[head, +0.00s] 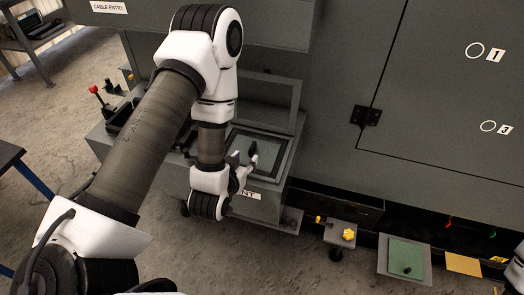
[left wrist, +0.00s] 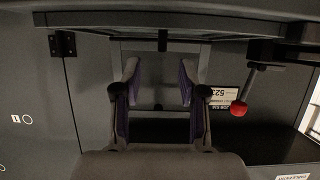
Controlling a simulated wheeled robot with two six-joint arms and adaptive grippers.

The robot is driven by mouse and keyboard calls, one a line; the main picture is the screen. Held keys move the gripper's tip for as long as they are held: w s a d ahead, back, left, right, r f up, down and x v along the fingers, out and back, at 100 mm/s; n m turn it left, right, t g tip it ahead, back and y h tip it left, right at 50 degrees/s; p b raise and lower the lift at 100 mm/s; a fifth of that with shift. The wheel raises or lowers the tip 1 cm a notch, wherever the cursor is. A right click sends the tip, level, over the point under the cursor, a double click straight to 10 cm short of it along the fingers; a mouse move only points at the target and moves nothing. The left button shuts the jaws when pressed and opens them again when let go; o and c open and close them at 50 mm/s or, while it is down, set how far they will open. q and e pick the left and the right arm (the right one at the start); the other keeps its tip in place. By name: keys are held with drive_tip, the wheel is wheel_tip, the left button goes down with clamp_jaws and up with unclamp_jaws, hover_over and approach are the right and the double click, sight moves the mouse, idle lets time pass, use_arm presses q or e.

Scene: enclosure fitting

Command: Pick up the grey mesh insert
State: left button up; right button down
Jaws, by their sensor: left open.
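A grey-green panel (head: 270,143) with a dark upright grip lies in the dark square frame on top of the grey box with a label ending in "NT". It may be the grey mesh insert, but I cannot make out a mesh. My left gripper (head: 246,172) is open at the near side of this panel, and its arm hides part of the box. In the left wrist view my left gripper (left wrist: 158,88) has its two fingers spread, with a grey surface and a small dark piece between them. I cannot tell whether the fingers touch anything. My right gripper is not in view.
A red-knobbed lever (head: 94,89) stands left of the box and also shows in the left wrist view (left wrist: 238,108). A green plate (head: 405,255) with a black knob, a yellow knob (head: 349,234) and a yellow plate (head: 463,265) are low at right. A large cabinet stands behind.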

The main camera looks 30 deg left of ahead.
sight(252, 148)
use_arm(q)
drive_tip(key=shift+w+a, duration=0.2)
drive_tip(key=shift+w, duration=0.4)
drive_tip(key=shift+w+a, duration=0.2)
drive_tip(key=shift+w, duration=0.4)
drive_tip(key=shift+w+f+p, duration=0.1)
drive_tip(key=shift+w+p, duration=0.3)
drive_tip(key=shift+w, duration=0.2)
drive_tip(key=x, duration=0.2)
drive_tip(key=p+x, duration=0.1)
drive_tip(key=x, duration=0.2)
drive_tip(key=shift+a+f, duration=0.25)
drive_tip(key=shift+f, duration=0.1)
drive_tip(key=shift+s+d+r, duration=0.1)
drive_tip(key=shift+s+d, duration=0.05)
drive_tip(key=shift+s, duration=0.05)
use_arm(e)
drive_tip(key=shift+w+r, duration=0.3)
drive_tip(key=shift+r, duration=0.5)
use_arm(q)
clamp_jaws()
